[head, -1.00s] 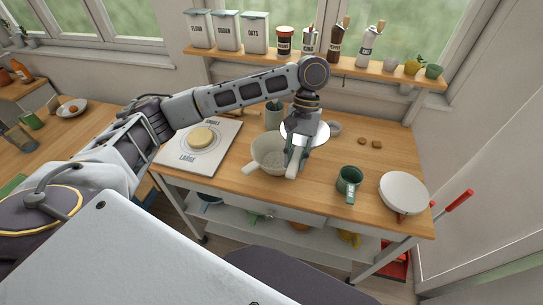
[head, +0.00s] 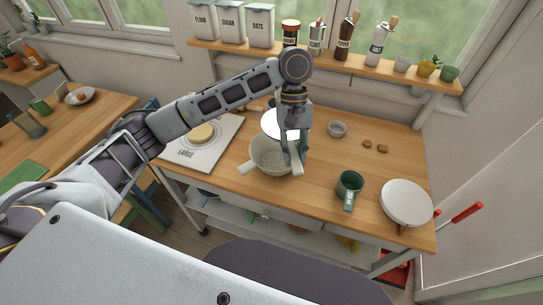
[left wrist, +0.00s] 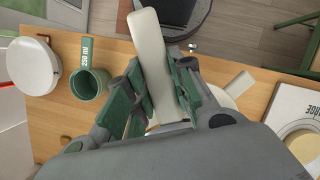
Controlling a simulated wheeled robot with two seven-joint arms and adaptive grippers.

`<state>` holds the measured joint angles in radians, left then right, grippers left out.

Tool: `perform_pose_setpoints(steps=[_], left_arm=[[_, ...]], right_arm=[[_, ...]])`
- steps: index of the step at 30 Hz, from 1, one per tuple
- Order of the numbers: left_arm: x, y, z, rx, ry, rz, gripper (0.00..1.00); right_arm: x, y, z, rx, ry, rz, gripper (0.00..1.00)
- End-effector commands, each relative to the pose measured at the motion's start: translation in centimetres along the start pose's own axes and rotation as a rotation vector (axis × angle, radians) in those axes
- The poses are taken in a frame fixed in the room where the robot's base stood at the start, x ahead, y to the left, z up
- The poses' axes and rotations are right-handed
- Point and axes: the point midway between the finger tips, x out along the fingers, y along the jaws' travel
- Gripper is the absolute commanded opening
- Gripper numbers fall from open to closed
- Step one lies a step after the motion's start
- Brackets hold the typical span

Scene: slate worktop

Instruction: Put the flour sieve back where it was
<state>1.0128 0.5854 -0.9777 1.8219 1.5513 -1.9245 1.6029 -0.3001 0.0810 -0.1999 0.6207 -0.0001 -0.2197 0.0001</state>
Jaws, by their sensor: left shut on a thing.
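My left gripper (head: 293,157) is shut on a long cream handle (head: 298,168), which also fills the middle of the left wrist view (left wrist: 151,55). This appears to be the flour sieve's handle. A white round head (head: 280,125) shows behind the fingers in line with it, partly hidden by my gripper. The join between head and handle is covered. The held sieve is beside and partly over the right rim of a cream mixing bowl (head: 263,161). I cannot tell whether they touch. My right gripper is not in view.
A green measuring cup (head: 350,187) and a white round item (head: 405,201) stand on the right of the wooden worktop (head: 320,205). A small grey bowl (head: 338,129) is behind. A white board (head: 203,150) lies left. A shelf (head: 330,65) with jars runs along the back.

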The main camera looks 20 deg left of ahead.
Motion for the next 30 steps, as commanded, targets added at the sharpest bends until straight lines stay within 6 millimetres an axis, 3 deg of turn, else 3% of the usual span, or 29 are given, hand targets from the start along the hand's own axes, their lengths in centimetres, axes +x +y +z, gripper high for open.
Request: perform_pose_setpoints(steps=[18,30], left_arm=[[-0.1,1.1,-0.6,-0.248,0.007,0.091,0.00],[-0.1,1.1,-0.6,-0.290,0.011,0.106,0.00]], right_arm=[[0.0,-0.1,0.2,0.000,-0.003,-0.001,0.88],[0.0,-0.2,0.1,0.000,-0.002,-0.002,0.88]])
